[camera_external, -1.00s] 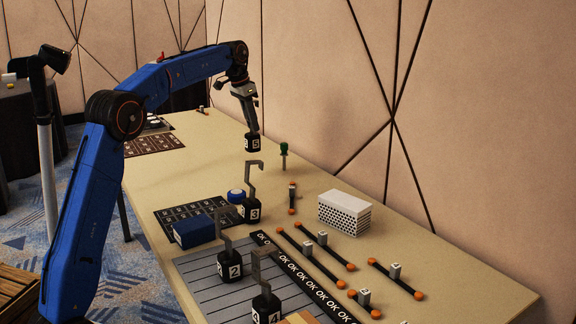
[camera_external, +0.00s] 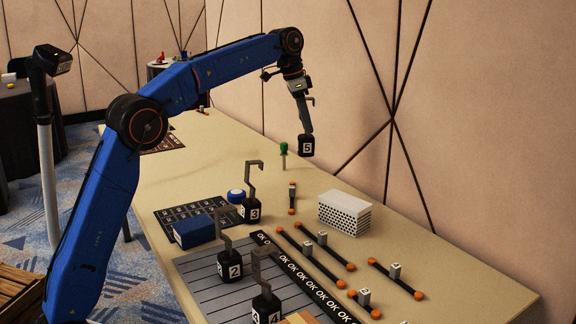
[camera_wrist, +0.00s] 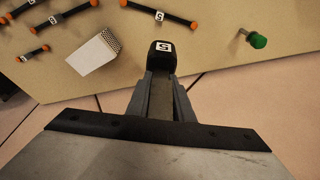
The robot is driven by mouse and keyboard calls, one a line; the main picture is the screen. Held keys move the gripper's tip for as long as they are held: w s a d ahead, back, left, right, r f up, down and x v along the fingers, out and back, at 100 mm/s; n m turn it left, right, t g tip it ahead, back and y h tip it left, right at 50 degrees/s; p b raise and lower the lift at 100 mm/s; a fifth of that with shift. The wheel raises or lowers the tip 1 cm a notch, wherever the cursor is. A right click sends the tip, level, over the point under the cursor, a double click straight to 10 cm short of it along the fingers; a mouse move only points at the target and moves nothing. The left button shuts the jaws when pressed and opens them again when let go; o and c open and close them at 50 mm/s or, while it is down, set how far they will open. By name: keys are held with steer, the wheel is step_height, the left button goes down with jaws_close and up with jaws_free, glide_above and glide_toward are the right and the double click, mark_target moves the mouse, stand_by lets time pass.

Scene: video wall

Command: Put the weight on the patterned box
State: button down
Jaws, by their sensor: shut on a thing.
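My gripper (camera_external: 301,96) is shut on the hook of a black weight (camera_external: 306,146) marked 5. The weight hangs in the air over the far right part of the table. In the wrist view the weight (camera_wrist: 160,57) shows beyond the gripper's fingers (camera_wrist: 163,95). A white box with a pattern of black dots (camera_external: 344,213) stands on the table, nearer the camera than the held weight and apart from it. The patterned box also shows in the wrist view (camera_wrist: 94,53), left of the weight.
A green-handled tool (camera_external: 283,150) stands close to the held weight. Black weights marked 3 (camera_external: 251,211), 2 (camera_external: 230,266) and 4 (camera_external: 266,307) stand nearer. Black bars with orange ends (camera_external: 396,279) lie around the box. The wall (camera_external: 480,120) borders the table's right side.

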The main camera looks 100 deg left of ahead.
steer(key=w+d+r+m+h, duration=0.1)
steer(key=w+d+r+m, duration=0.1)
steer(key=w+d, duration=0.55)
steer(key=w+d+r+m, duration=0.2)
steer(key=w+d, duration=0.5)
steer(key=d, duration=0.1)
steer(key=s+x, duration=0.2)
steer(key=x, duration=0.7)
steer(key=shift+d+f, duration=0.2)
steer(key=shift+f, duration=0.45)
steer(key=c, duration=1.6)
jaws_free()
steer(key=shift+f, duration=0.15)
steer(key=shift+o, duration=0.2)
steer(key=v, duration=1.2)
